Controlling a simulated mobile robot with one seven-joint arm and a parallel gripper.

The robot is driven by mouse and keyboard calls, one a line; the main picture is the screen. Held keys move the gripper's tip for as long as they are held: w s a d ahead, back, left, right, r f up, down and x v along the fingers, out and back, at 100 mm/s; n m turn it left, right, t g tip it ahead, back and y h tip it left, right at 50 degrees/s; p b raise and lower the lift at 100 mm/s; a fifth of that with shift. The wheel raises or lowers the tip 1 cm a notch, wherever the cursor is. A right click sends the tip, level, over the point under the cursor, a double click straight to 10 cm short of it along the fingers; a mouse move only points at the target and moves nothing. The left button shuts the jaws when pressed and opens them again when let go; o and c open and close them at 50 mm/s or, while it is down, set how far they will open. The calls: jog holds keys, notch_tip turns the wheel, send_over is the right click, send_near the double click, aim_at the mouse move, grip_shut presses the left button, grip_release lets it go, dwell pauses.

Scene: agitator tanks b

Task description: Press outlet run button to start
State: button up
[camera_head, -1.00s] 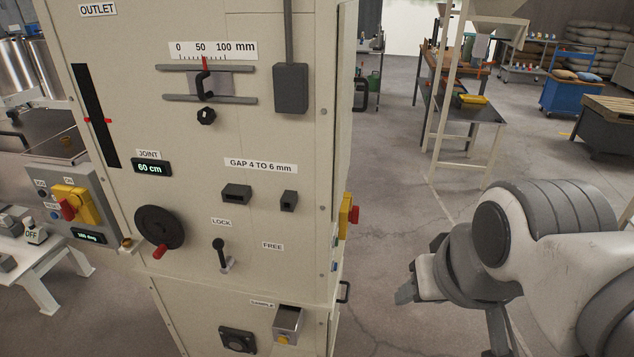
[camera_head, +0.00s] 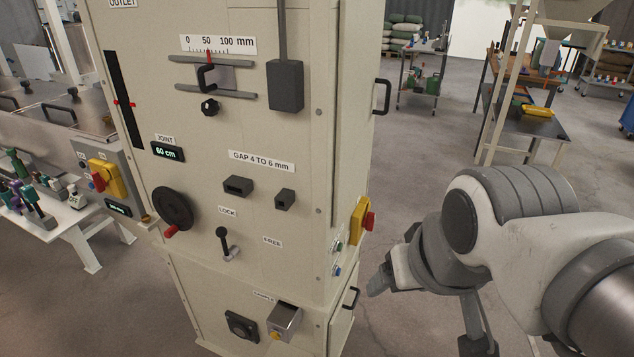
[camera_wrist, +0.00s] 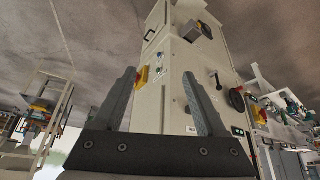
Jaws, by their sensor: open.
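The beige cabinet marked OUTLET (camera_head: 215,130) stands in front of me, its right side partly showing in the head view. On that side are a small green button (camera_head: 338,246) and a blue button (camera_head: 337,271), below a yellow switch box with a red knob (camera_head: 361,221). Their labels are too small to read. My gripper (camera_head: 378,282) is right of these buttons, apart from the cabinet. In the wrist view my gripper (camera_wrist: 159,74) has its two fingers spread and nothing between them. The buttons show beyond the fingers, and the cabinet appears upside down.
A dark workbench (camera_head: 530,125) is behind at right.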

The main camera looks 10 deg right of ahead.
jog(key=shift+w+d, duration=0.15)
jog(key=shift+d, duration=0.15)
jog(key=shift+c, duration=0.2)
grip_shut()
dwell(1.5)
